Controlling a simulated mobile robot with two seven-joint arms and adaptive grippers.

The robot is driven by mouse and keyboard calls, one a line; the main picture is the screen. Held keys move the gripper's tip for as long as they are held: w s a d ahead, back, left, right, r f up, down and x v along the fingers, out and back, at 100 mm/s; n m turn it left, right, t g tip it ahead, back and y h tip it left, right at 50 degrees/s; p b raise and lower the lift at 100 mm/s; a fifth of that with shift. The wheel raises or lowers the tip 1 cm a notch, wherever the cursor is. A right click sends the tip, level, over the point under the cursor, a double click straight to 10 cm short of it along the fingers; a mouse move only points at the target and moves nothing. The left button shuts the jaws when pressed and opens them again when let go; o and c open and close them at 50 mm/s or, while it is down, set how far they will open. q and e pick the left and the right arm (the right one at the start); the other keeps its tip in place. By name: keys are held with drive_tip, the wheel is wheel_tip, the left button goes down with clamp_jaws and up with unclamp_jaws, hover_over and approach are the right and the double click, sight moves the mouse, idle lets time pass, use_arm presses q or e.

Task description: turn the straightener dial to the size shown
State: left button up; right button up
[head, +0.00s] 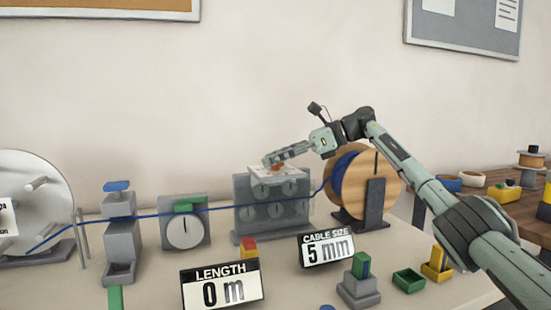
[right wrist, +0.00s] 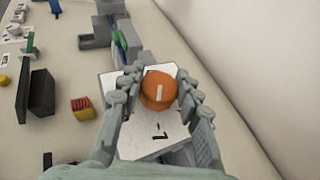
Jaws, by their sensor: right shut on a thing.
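The straightener (head: 272,212) is a grey box with several rollers, standing mid-table with the blue cable running across it. Its orange dial (right wrist: 158,92) sits on a white plate (right wrist: 140,146) on top, with a pale pointer mark on it. A dash and a digit-like mark show on the plate, but most of the scale is hidden by my fingers. My right gripper (right wrist: 160,84) is shut on the dial, one finger on each side. In the head view my right gripper (head: 269,161) reaches down to the box top. The cable size sign (head: 327,249) reads 5 mm. My left gripper is out of view.
A wooden cable reel (head: 372,190) stands right of the straightener. A round gauge (head: 185,226) and a grey post stand left. The length sign (head: 222,287) reads 0 m. A red and yellow block (head: 250,249) lies in front of the straightener.

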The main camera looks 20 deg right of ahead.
drive_tip(key=o, duration=1.2)
drive_tip(key=shift+c, duration=0.2)
drive_tip(key=v, duration=1.2)
